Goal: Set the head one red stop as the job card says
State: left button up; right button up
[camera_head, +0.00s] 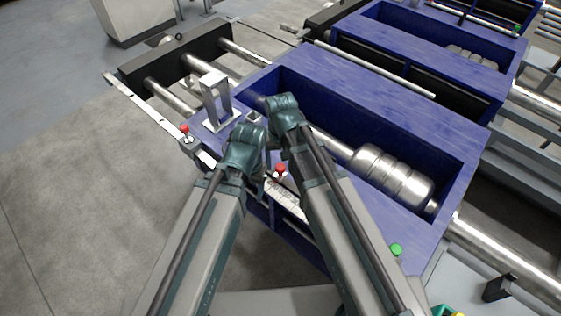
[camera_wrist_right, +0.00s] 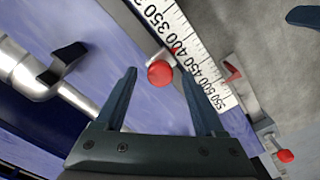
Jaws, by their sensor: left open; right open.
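A red-knobbed stop (camera_head: 281,170) stands beside the white number scale (camera_head: 287,197) on the near side of the blue machine. In the right wrist view the same red knob (camera_wrist_right: 160,74) lies beyond my open fingertips, apart from them, with scale numbers (camera_wrist_right: 190,55) from 350 to 550 beside it. The exact reading is not clear. My right gripper (camera_head: 270,152) is open and empty above the stop; its fingers show in the right wrist view (camera_wrist_right: 160,80). My left gripper (camera_head: 259,188) is open, lower and to the left, its fingertips largely hidden. No job card is readable.
Another red knob (camera_head: 184,130) stands on a block at the rail's left end. A green knob (camera_head: 396,249) is at lower right. A metal bracket (camera_head: 215,100) rises by the blue frame (camera_head: 375,105). A steel roller (camera_head: 392,175) lies inside. Floor at left is clear.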

aim_at(280, 166)
pick_arm(q)
notch_tip(280, 166, up, 13)
jog(key=p, duration=1.2)
pick_arm(e)
notch_tip(280, 166, up, 13)
